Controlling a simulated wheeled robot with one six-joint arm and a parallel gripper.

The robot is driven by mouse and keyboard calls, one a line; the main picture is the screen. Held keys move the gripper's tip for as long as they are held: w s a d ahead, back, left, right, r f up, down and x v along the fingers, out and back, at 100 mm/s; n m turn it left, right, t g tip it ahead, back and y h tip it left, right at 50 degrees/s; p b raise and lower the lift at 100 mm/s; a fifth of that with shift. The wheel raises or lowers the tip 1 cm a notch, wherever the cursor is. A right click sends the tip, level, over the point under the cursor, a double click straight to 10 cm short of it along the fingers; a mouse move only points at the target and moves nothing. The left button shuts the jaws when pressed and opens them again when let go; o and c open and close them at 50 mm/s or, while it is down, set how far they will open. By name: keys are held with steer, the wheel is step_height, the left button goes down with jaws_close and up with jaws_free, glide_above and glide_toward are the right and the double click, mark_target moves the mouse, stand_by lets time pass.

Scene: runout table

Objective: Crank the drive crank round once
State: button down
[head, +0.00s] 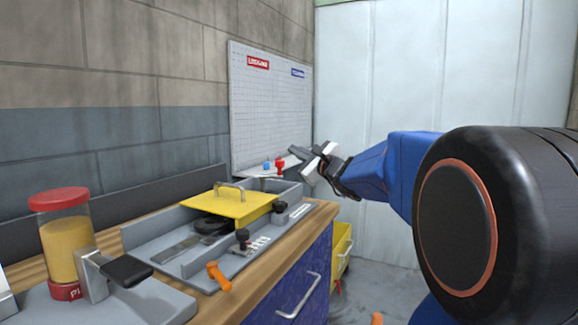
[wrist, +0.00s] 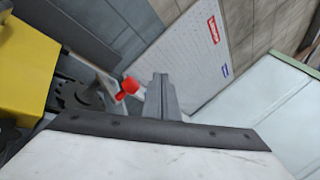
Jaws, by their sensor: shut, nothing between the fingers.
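An orange handle (head: 218,276), which looks like the drive crank, sticks out at the front edge of the grey runout table (head: 190,262) in the head view. It is not seen in the wrist view. My gripper (head: 299,152) is raised near the far end of the bench, well behind and to the right of the orange handle. Its fingers are shut and empty, and they also show in the wrist view (wrist: 161,95), pointing toward the pegboard.
A yellow cover (head: 230,205) with a metal handle sits on the table, with black knobs (head: 242,236) beside it. A red-lidded jar (head: 64,235) stands at left. A pegboard (head: 270,105) and red item (head: 280,166) are near my gripper. A yellow bin (head: 341,245) stands beyond the bench.

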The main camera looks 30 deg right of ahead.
steer(key=w+d+f+n+g+y, duration=0.1)
steer(key=d+f+n+g+y, duration=0.15)
steer(key=d+n+y, duration=0.4)
steer(key=d+f+n+g+y, duration=0.1)
steer(key=d+f+n+y, duration=0.15)
steer(key=n, duration=0.75)
steer(key=shift+h, duration=0.5)
steer(key=x, duration=1)
steer(key=shift+w+f, duration=0.15)
steer(key=shift+f, duration=0.15)
steer(key=shift+m, duration=0.25)
steer(key=shift+s+a+f, duration=0.1)
steer(key=shift+s+a, duration=0.55)
steer(key=shift+s, duration=0.2)
steer(key=shift+s+a, duration=0.65)
steer(key=shift+s, duration=0.15)
steer(key=shift+s, duration=0.1)
steer(key=shift+s+a+m+h, duration=0.15)
steer(key=shift+m+h, duration=0.15)
steer(key=shift+h, duration=0.2)
steer(key=shift+s+t+h, duration=0.25)
steer(key=shift+h, duration=0.05)
